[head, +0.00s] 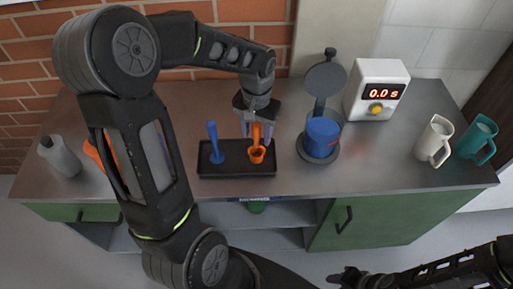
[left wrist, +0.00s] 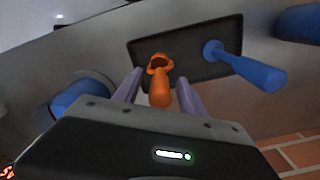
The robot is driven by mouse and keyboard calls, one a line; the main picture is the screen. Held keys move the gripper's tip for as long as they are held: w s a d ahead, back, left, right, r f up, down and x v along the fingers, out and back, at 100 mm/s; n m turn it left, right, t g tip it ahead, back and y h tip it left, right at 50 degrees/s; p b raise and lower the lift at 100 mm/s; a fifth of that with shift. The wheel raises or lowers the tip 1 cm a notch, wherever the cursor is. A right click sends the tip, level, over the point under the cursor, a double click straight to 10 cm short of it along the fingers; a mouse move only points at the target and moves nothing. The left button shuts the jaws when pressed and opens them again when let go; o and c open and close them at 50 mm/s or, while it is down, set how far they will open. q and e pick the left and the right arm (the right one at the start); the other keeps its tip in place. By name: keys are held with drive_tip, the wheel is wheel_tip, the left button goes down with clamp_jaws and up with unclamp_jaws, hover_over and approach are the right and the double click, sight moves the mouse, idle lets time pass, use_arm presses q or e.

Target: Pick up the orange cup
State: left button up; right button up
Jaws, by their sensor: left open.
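The orange cup (head: 257,155) is a small scoop-like cup with an upright handle. It stands on the black tray (head: 237,171) at the middle of the counter. In the left wrist view the cup (left wrist: 159,62) shows its open mouth, and its handle points toward me. My left gripper (head: 255,132) is above the tray, at the handle. Its two purple-grey fingers (left wrist: 161,92) are open, one on either side of the handle, with gaps showing in the wrist view. My right gripper (head: 345,277) is low at the bottom right, far from the cup; its jaws are unclear.
A blue scoop (head: 214,145) stands left of the cup on the same tray. A blue container (head: 321,138) sits right, beside a white timer (head: 377,90) reading 0.0 s. A grey bottle (head: 59,157) stands left.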

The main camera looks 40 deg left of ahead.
use_arm(q)
clamp_jaws()
idle(0.5)
